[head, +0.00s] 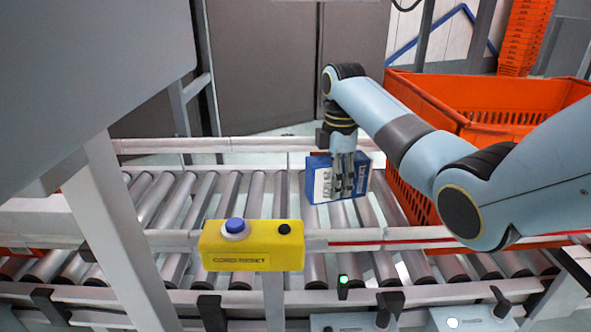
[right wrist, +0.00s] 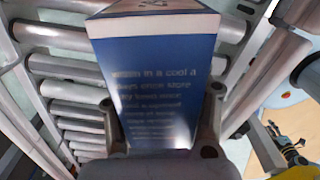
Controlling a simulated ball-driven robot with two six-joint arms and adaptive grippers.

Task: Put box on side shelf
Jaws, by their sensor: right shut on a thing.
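A blue box with a white label side (head: 319,182) is held above the roller conveyor (head: 225,195) in the head view. My right gripper (head: 347,188) reaches down from above and is shut on it. In the right wrist view the box (right wrist: 155,75) fills the middle, with white print on its blue face, and a finger of my right gripper (right wrist: 160,125) lies along each side. My left gripper is out of view. I cannot make out for certain which surface is the side shelf.
An orange tote (head: 440,100) stands to the right of the box, close to my right arm. A yellow control box with a blue button (head: 250,245) sits on the front rail. A large grey panel on a post (head: 85,65) fills the upper left. Stacked orange totes (head: 522,38) stand at the back right.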

